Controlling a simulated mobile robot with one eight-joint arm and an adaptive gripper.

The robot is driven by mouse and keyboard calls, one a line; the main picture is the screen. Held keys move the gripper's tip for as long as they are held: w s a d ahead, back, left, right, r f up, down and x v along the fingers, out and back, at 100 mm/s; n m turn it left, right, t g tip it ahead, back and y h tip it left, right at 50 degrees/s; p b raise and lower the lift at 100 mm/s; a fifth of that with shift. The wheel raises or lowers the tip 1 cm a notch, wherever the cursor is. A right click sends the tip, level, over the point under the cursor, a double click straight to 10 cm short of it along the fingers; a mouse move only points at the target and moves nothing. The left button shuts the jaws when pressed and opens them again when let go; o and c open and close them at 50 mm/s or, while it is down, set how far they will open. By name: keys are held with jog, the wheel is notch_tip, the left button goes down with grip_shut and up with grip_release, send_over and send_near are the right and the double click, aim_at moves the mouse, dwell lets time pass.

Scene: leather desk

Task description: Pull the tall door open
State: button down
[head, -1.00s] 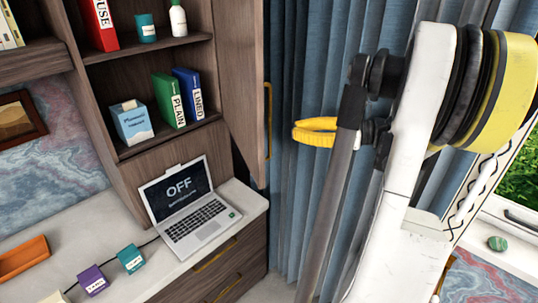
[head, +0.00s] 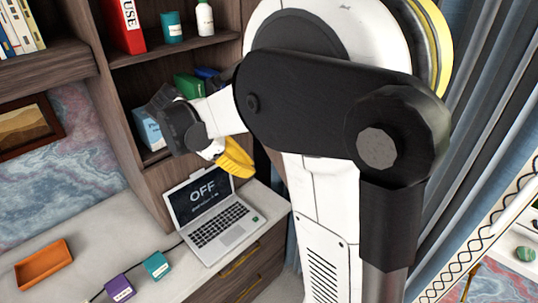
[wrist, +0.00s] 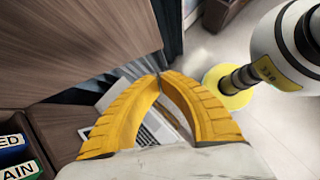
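The tall door is a brown wooden panel at the right side of the shelf unit, mostly hidden behind my arm in the head view. Its yellow handle is hidden now. In the wrist view a large wooden panel (wrist: 75,40) fills the upper left; it looks like the door, but I cannot be sure. My gripper (head: 238,158) has yellow fingers in front of the shelf, above the laptop in the picture. In the wrist view my gripper (wrist: 160,77) has its fingertips together with nothing seen between them. I see no contact with the door.
A laptop (head: 208,205) stands open on the white desktop (head: 95,215). Green and blue binders (head: 192,86) are on the shelf left of my gripper. Drawers (head: 250,265) are below the desktop. Blue curtains (head: 478,100) hang at the right.

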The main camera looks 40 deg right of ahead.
jog(key=s+d+f+n+h, duration=0.1)
jog(key=d+f, duration=0.3)
jog(key=d, duration=0.6)
jog(key=shift+s+f+n+h+b, duration=0.35)
jog(key=shift+s+n, duration=0.25)
jog(key=shift+s, duration=0.25)
jog(key=shift+r, duration=0.15)
